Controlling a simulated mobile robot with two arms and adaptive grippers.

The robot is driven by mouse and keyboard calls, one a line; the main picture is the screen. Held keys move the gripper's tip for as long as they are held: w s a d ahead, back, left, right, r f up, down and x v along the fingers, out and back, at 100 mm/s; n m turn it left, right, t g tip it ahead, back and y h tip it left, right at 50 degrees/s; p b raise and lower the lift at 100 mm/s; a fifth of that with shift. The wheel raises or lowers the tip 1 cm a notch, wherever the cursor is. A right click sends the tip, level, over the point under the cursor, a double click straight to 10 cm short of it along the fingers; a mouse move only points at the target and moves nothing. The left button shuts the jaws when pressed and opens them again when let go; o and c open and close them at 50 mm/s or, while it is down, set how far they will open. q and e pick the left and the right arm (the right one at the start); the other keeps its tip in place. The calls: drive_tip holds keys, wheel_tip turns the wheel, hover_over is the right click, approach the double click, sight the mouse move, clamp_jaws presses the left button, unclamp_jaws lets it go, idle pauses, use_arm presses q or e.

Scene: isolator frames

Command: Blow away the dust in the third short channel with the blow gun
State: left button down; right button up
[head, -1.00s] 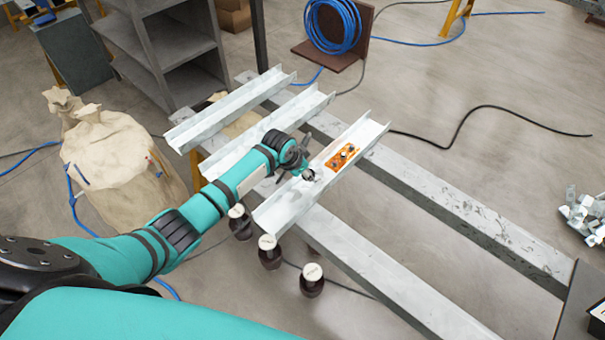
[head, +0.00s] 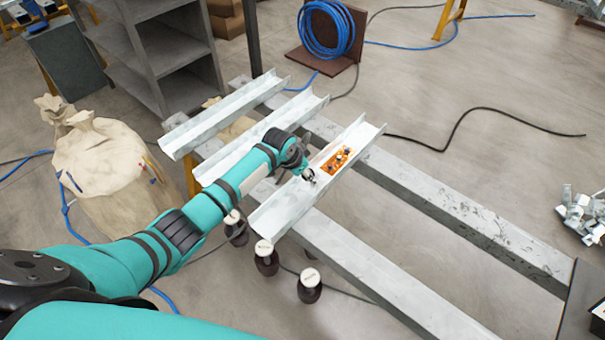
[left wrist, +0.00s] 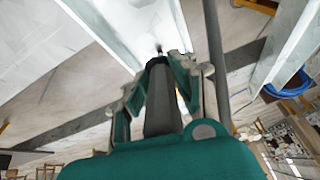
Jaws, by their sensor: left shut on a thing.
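Three short pale metal channels lie side by side across two rails: one at the back left (head: 222,112), one in the middle (head: 262,136), and one nearest on the right (head: 290,205). An orange piece with dark spots (head: 337,159) lies in the right channel. My left gripper (head: 308,175) is over that channel, just left of the orange piece. In the left wrist view it is shut on a dark grey cylindrical body, apparently the blow gun (left wrist: 160,108), with a thin tip pointing toward a pale channel (left wrist: 125,30). Dust cannot be made out. My right gripper is not in view.
Two long rails (head: 465,215) run to the lower right. Several dark, white-topped round items (head: 309,287) stand below the channels. A tied sack (head: 105,165) is at left. A blue hose coil (head: 326,30) and grey shelves (head: 165,60) stand behind.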

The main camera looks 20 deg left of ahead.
use_arm(q)
drive_tip(key=shift+r, duration=0.1)
wheel_tip(320, 180, up, 9)
drive_tip(key=p, duration=0.9)
idle(0.5)
